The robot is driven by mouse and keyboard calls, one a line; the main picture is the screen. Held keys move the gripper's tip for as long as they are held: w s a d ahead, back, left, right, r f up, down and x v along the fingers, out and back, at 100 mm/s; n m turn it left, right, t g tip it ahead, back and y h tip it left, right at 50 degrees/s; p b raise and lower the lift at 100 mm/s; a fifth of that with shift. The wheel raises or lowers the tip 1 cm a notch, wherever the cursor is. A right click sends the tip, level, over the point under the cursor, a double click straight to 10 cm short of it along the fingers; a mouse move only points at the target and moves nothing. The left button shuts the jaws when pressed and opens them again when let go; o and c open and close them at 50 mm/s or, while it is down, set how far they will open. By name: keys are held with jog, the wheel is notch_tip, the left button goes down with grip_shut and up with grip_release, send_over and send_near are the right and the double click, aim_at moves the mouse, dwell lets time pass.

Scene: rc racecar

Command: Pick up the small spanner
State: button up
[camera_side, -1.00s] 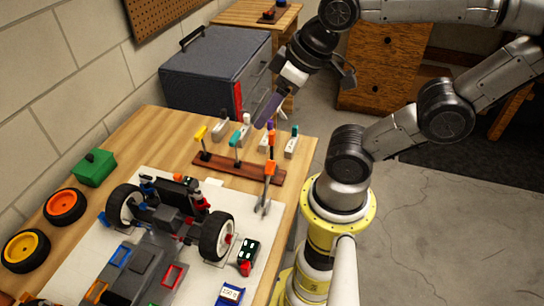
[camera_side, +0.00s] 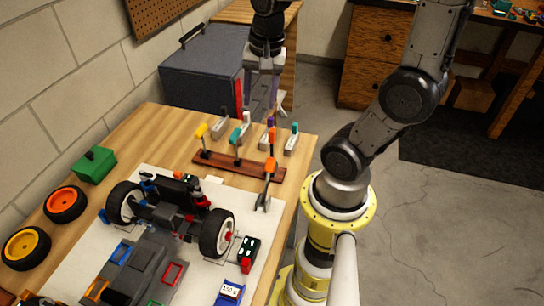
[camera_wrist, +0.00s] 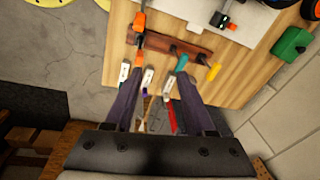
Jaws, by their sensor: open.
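A spanner-like tool with an orange end (camera_side: 271,166) and a grey forked head (camera_side: 263,201) is at the right end of a brown wooden rack (camera_side: 222,165). Its orange end also shows in the wrist view (camera_wrist: 139,56). I cannot tell whether it is the small spanner. My gripper (camera_side: 262,112) is open, pointing down behind the rack near the table's far edge. In the wrist view, its two dark fingers (camera_wrist: 158,103) are apart with nothing held between them. Pale upright pieces with coloured tops (camera_side: 291,141) stand close to it.
Yellow-topped (camera_side: 201,131) and teal-topped (camera_side: 235,137) tools stand in the rack. A partly built car (camera_side: 165,205) sits on a white sheet in front. A green box (camera_side: 95,165) and loose wheels (camera_side: 64,203) lie left. A grey toolbox (camera_side: 200,75) stands behind.

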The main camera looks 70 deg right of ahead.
aim_at(272, 144)
jog(key=d+f+m, duration=0.1)
jog(key=s+d+f+m+g, duration=0.1)
jog(key=d, duration=0.1)
jog(key=d+f, duration=0.1)
jog(key=f, duration=0.1)
jog(key=shift+s+d+f+m+g+y, duration=0.1)
jog(key=shift+s+d+m+g+y, duration=0.2)
jog(key=shift+s+d+m+y, duration=0.1)
notch_tip(272, 144, down, 8)
jog(key=shift+f, duration=0.1)
jog(key=shift+w+a+f, duration=0.1)
jog(key=shift+a+f, duration=0.15)
jog(key=shift+f, duration=1.1)
jog(key=shift+a+f, duration=0.2)
jog(key=shift+f, duration=1.1)
grip_shut()
